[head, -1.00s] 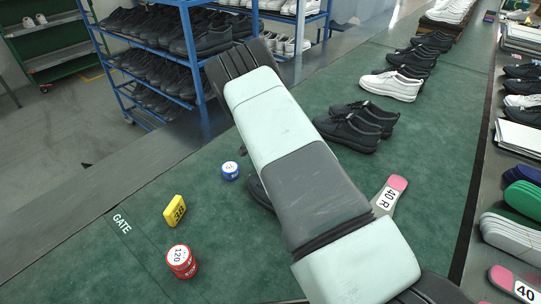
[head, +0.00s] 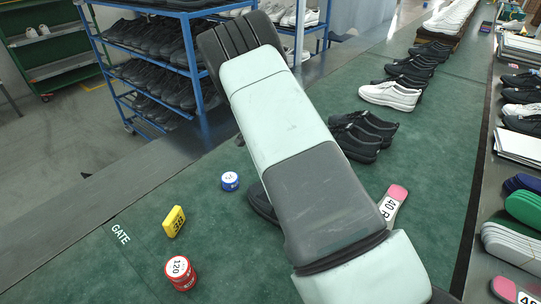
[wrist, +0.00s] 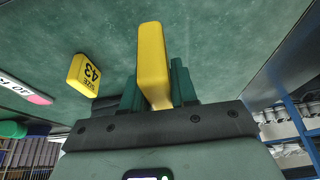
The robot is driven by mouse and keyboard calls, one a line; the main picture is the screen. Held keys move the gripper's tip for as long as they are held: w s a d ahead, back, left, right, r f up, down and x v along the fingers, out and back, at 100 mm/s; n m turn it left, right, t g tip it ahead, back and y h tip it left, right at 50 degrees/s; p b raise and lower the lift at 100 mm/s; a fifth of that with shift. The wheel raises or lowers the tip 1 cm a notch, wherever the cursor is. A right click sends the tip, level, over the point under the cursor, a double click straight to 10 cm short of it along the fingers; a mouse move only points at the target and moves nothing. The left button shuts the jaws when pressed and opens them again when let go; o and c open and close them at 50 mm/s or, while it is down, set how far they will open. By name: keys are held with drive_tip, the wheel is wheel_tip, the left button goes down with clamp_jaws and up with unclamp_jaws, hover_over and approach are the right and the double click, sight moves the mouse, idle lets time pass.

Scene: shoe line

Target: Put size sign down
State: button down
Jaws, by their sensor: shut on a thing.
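In the wrist view my gripper (wrist: 155,84) is shut on a yellow size sign (wrist: 151,45). The sign stands out beyond the green fingers and shows a plain side without a readable number. Whether its far end touches the green mat is unclear. Another yellow sign (wrist: 84,76), marked SIZE 43, is on the mat to the left of the held one. In the head view a yellow sign (head: 174,221) stands near the GATE lettering; its number is hard to read. My arm hides the gripper and the held sign in the head view.
A red tin marked 120 (head: 181,273) and a blue tin (head: 229,181) stand on the left of the mat. A pink-ended 40 R insole (head: 393,203) lies right of my arm. Black shoes (head: 362,136) and a white pair (head: 391,95) line the mat behind.

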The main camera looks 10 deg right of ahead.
wheel_tip(320, 180, up, 2)
drive_tip(key=shift+r, duration=0.1)
drive_tip(key=shift+a, duration=0.25)
drive_tip(key=s+a, duration=0.8)
drive_tip(key=a, duration=0.6)
drive_tip(key=s+a, duration=0.7)
drive_tip(key=a, duration=0.6)
drive_tip(key=s+a, duration=1)
drive_tip(key=s, duration=0.4)
drive_tip(key=f, duration=0.5)
drive_tip(key=shift+s+a+f, duration=0.2)
drive_tip(key=shift+s+a, duration=0.05)
drive_tip(key=shift+s, duration=0.1)
drive_tip(key=shift+f, duration=2.3)
drive_tip(key=shift+f, duration=0.1)
